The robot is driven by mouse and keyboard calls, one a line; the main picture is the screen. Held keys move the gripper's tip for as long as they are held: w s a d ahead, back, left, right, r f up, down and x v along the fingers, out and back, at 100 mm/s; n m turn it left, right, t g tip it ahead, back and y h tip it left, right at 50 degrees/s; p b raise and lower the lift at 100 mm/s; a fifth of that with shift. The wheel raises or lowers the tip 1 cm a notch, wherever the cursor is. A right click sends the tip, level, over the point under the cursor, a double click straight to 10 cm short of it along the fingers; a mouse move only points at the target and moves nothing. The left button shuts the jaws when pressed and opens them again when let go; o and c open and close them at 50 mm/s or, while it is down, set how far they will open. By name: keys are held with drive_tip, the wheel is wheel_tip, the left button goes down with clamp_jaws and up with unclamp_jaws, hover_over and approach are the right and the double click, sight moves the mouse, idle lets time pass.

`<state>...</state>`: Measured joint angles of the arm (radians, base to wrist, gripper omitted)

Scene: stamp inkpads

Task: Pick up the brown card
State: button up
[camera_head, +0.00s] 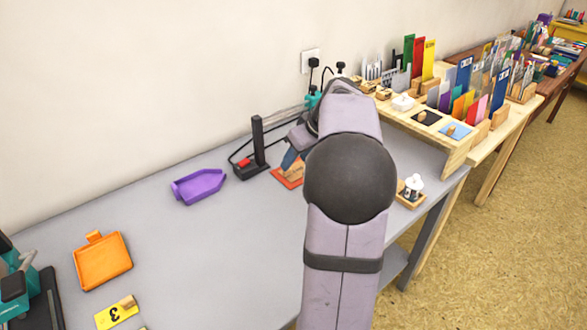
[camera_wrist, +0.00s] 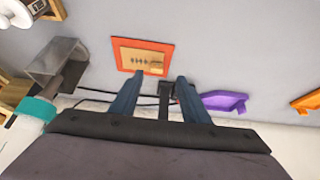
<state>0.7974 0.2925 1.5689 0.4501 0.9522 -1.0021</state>
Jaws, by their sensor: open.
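The brown card (camera_wrist: 143,58) lies on an orange-red holder (camera_wrist: 119,46) on the grey table, with dark marks on its face. In the head view the holder (camera_head: 286,180) is partly hidden behind my arm. My gripper (camera_wrist: 160,78) is open and empty, with its two blue fingers apart. In the wrist view the left fingertip is close to the card's lower edge, and the right one lies to its right. I cannot tell the height above the card. In the head view my gripper (camera_head: 290,158) hangs over the holder.
A black stand (camera_head: 257,150) with a red part is left of my gripper, near the wall. A purple tray (camera_head: 198,185) and an orange tray (camera_head: 103,262) lie further left. A white item (camera_head: 412,187) in a wooden tray is to the right. The table's middle is clear.

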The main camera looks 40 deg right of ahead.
sight(289, 177)
drive_tip(key=shift+w+d+x, duration=0.15)
drive_tip(key=shift+x, duration=1.7)
drive_tip(key=shift+w+d+x, duration=0.15)
drive_tip(key=shift+x, duration=1.65)
drive_tip(key=shift+r, duration=0.2)
drive_tip(key=c, duration=0.9)
